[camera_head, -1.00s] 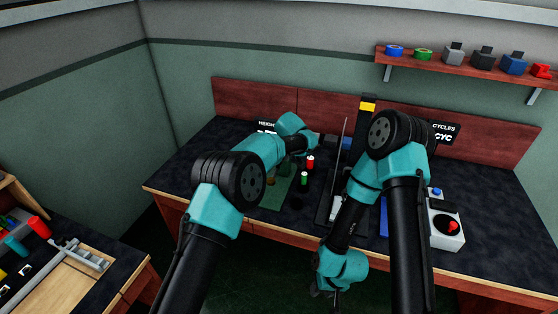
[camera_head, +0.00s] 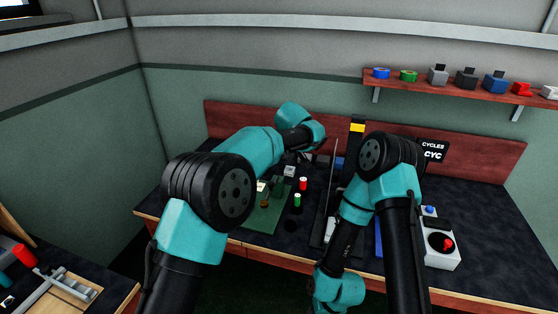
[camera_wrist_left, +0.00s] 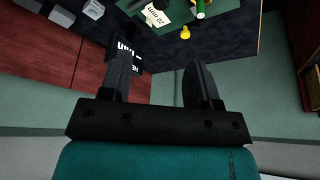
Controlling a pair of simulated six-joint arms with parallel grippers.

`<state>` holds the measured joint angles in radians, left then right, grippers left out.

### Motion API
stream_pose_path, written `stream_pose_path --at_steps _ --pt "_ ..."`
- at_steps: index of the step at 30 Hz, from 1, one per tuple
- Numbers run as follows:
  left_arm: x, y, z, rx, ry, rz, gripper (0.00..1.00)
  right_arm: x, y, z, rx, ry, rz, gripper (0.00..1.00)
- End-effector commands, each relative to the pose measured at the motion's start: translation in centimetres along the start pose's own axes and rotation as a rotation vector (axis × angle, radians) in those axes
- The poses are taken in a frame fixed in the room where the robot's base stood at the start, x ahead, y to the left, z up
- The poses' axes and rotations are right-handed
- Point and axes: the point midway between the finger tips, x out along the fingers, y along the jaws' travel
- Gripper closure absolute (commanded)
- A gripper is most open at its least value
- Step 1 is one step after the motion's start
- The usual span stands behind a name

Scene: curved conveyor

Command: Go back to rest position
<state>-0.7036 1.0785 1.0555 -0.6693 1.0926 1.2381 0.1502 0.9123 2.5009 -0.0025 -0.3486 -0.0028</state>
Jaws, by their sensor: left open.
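My left arm reaches over the workbench (camera_head: 190,217) in the head view, its wrist (camera_head: 293,114) raised above the back part. Its fingers cannot be made out there. In the left wrist view my left gripper (camera_wrist_left: 163,68) is open, with nothing between its fingers. My right arm is bent, its forearm (camera_head: 352,222) pointing down to the bench's front edge. The right gripper is below the picture edge. On the bench a green mat (camera_head: 262,216) lies beneath my left forearm. A red cylinder (camera_head: 303,184) and a green cylinder (camera_head: 297,200) stand just right of it.
A white box with a red knob (camera_head: 447,244) sits on the right of the bench. A wall shelf (camera_head: 455,86) holds several coloured parts. A side table (camera_head: 110,297) with a grey caliper-like tool is at lower left. A "CYCLES" sign (camera_head: 432,150) stands at the back.

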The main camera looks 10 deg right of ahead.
Motion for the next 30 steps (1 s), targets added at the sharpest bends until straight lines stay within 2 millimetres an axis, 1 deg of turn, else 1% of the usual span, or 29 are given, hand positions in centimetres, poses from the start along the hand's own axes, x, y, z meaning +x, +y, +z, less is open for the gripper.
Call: stream_pose_path --at_steps 5,8,11,14,17,18,20,21,23,24,26,27,29,30 --pt "0.0 0.0 0.0 0.000 0.000 0.000 0.44 0.0 0.0 0.0 0.000 0.000 0.000 0.57" --pt "0.4 -0.2 0.0 0.004 -0.005 0.000 0.44 0.0 0.0 0.0 0.000 0.000 0.000 0.57" --pt "2.0 -1.1 0.1 0.021 -0.027 0.006 0.44 0.0 0.0 0.0 0.000 0.000 0.000 0.57" --pt "5.0 -3.0 0.6 0.052 -0.072 0.021 0.44 0.0 0.0 0.0 0.000 0.000 0.000 0.57" --pt "9.2 -5.9 1.7 0.094 -0.135 0.049 0.44 0.0 0.0 0.0 0.000 0.000 0.000 0.57" --pt "10.9 -7.2 2.3 0.109 -0.162 0.065 0.44 0.0 0.0 0.0 0.000 0.000 0.000 0.57" --pt "13.5 -9.3 3.4 0.131 -0.201 0.091 0.44 0.0 0.0 0.0 0.000 0.000 0.000 0.57" --pt "15.0 -10.7 4.1 0.143 -0.224 0.108 0.44 0.0 0.0 0.0 0.000 0.000 0.000 0.57" --pt "17.1 -12.8 5.3 0.156 -0.256 0.134 0.44 0.0 0.0 0.0 0.000 0.000 0.000 0.57" --pt "18.4 -14.3 6.2 0.162 -0.277 0.152 0.44 0.0 0.0 0.0 0.000 0.000 0.000 0.57" --pt "20.2 -16.5 7.6 0.169 -0.306 0.179 0.44 0.0 0.0 0.0 0.000 0.000 0.000 0.57" --pt "21.4 -18.1 8.7 0.172 -0.325 0.198 0.44 0.0 0.0 0.0 0.000 0.000 0.000 0.57" --pt "23.1 -20.7 10.5 0.173 -0.350 0.228 0.44 0.0 0.0 0.0 0.000 0.000 0.000 0.57" --pt "24.1 -22.4 11.8 0.171 -0.365 0.248 0.44 0.0 0.0 0.0 0.000 0.000 0.000 0.57"
